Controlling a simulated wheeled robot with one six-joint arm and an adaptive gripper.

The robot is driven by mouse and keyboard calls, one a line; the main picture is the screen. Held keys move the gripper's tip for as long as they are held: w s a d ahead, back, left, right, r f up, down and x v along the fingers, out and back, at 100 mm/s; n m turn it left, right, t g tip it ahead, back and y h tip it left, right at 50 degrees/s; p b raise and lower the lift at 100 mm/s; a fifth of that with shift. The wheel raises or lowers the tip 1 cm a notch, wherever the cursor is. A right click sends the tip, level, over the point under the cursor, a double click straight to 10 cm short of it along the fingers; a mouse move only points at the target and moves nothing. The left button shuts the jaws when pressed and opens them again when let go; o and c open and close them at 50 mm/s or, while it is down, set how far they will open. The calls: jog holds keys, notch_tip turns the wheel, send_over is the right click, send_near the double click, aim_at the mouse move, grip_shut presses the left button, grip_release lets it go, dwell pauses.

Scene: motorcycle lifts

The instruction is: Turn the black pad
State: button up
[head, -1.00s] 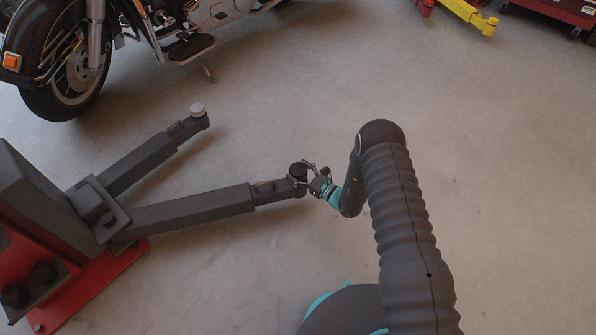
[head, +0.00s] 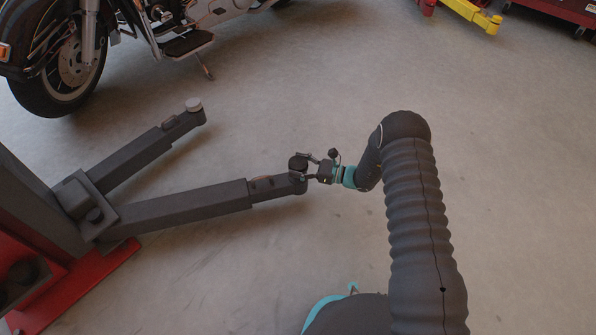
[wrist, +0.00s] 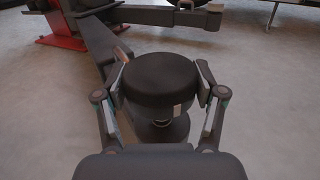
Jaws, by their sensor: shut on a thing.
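The black pad (head: 298,162) is a round disc on top of the end of the nearer lift arm (head: 185,209). In the wrist view the black pad (wrist: 160,78) sits between the two fingers of my gripper (wrist: 161,85), with a finger against each side. A metal post shows under the pad. My gripper (head: 312,166) comes at the pad from the right in the head view and is shut on it. The underside of the pad is mostly hidden.
A second lift arm with a light grey pad (head: 193,104) lies behind. The red lift base (head: 85,285) and dark column are at left. A motorcycle (head: 62,70) stands at the back left. A yellow arm (head: 470,14) is at the far right. Open floor lies between.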

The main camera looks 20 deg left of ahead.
jog(key=shift+f, duration=0.2)
jog(key=o, duration=1.2)
jog(key=shift+c, duration=0.2)
jog(key=d, duration=1.2)
jog(key=shift+w, duration=0.3)
